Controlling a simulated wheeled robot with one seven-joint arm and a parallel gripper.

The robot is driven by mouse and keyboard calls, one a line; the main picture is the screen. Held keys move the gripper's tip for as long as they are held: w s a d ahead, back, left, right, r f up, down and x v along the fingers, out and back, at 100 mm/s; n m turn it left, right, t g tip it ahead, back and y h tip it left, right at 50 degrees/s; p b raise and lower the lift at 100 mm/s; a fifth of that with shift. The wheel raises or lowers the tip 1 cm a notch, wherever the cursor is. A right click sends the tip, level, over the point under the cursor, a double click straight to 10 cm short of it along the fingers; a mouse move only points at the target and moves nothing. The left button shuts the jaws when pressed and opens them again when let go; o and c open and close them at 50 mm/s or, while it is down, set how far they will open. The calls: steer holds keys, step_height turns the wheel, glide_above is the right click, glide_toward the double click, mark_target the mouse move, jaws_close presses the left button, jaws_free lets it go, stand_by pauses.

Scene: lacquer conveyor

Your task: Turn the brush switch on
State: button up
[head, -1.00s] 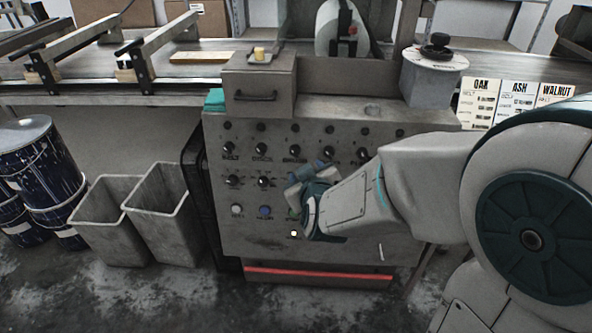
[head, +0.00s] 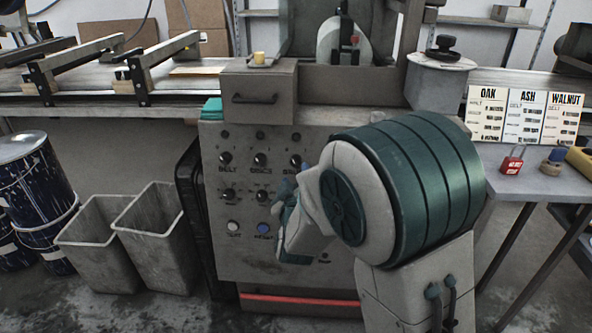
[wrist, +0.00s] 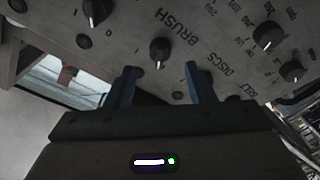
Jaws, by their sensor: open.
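The brush switch (wrist: 160,50) is a round black knob with a white pointer mark, beside the printed word BRUSH in the wrist view. It also shows in the head view (head: 295,161) in the upper knob row, right of the BELT and DISCS knobs. My gripper (wrist: 161,82) is open and empty, with one blue finger on each side below the knob in the wrist view. The fingers look short of the knob; contact is not visible. In the head view my gripper (head: 288,187) is in front of the panel, just below the BRUSH label, partly hidden by my arm.
The DISCS knob (head: 260,160) and BELT knob (head: 225,158) sit close by. Lower are smaller dials, a white button (head: 233,227) and a blue button (head: 264,229). Grey bins (head: 150,240) stand left. A side table (head: 530,185) with a red padlock (head: 512,160) is right.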

mark_target(296, 165)
steer(key=shift+w+a, duration=0.15)
steer(key=shift+w, duration=2.5)
steer(key=shift+b, duration=0.3)
steer(key=c, duration=1)
